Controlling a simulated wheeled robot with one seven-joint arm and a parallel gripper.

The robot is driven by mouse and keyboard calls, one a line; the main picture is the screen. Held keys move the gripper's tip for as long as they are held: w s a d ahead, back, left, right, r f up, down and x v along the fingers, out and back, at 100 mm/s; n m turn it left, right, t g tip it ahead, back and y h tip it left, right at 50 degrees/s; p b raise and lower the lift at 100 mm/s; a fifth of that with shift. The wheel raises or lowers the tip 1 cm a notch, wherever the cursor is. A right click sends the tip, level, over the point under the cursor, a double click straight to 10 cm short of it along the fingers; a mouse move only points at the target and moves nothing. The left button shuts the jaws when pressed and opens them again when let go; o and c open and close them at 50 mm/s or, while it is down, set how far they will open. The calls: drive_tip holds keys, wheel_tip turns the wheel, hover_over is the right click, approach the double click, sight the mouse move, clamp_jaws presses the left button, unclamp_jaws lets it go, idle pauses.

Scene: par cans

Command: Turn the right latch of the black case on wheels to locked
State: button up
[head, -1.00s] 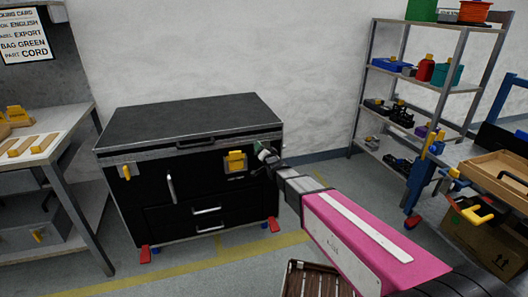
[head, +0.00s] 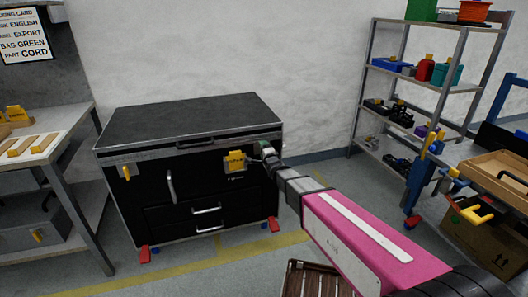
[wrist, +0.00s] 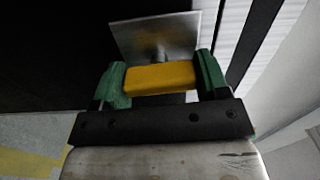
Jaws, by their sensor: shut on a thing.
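The black case on wheels (head: 190,122) stands against the wall with its lid down. Its right latch is a yellow handle (wrist: 160,77) on a metal plate (wrist: 152,36) in the wrist view. My gripper (wrist: 160,80) is shut on this handle, one green finger at each end. The handle lies nearly level across the wrist picture. In the head view my gripper (head: 265,148) is at the right end of the case front and hides the right latch. The left latch (head: 126,172) is a small yellow handle hanging near the front's left end.
A yellow piece on a plate (head: 235,160) sits on the case front just left of my gripper. A workbench (head: 72,140) stands left, a shelf rack (head: 440,85) right. A slatted crate (head: 312,280) is on the floor in front.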

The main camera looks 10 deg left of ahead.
drive_tip(key=shift+m, duration=0.5)
drive_tip(key=o, duration=0.9)
drive_tip(key=shift+o, duration=0.2)
drive_tip(key=shift+s+d, duration=0.1)
drive_tip(key=v, duration=1)
drive_tip(key=shift+s, duration=0.3)
drive_tip(key=shift+d, duration=0.1)
